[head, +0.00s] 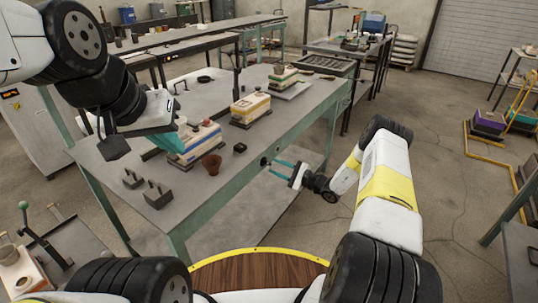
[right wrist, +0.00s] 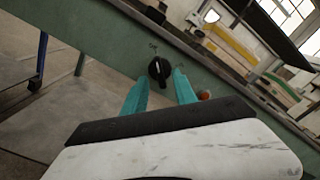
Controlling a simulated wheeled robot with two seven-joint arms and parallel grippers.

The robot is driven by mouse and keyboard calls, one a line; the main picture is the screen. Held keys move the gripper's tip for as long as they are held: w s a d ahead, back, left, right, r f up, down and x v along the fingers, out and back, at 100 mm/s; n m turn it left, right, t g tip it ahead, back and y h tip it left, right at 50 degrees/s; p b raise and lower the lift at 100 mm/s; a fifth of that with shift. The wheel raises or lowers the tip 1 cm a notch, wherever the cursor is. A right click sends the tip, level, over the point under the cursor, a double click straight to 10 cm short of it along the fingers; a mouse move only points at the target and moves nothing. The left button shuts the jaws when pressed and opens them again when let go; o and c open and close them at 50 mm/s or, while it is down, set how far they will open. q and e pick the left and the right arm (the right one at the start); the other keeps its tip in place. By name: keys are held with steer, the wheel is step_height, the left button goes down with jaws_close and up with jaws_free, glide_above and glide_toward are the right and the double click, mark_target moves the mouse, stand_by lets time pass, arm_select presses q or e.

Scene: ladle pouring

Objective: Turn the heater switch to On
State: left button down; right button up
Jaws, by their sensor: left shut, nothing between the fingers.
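In the head view the switch (head: 264,161) is a small dark spot on the table's front edge. My right gripper (head: 274,168) is open, its teal fingers pointing at the switch. In the right wrist view the right gripper's fingertips (right wrist: 160,82) lie either side of the knob; contact is not clear. My left gripper (head: 150,150) is shut and empty above the table's left part.
On the workbench (head: 225,185) stand a brown cup (head: 211,165), a small black block (head: 240,147), grey weights (head: 157,194) and a beige-and-yellow device (head: 250,109). A blue-and-white device (head: 195,143) is beside my left gripper.

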steer(key=shift+x, duration=1.3)
jaws_close()
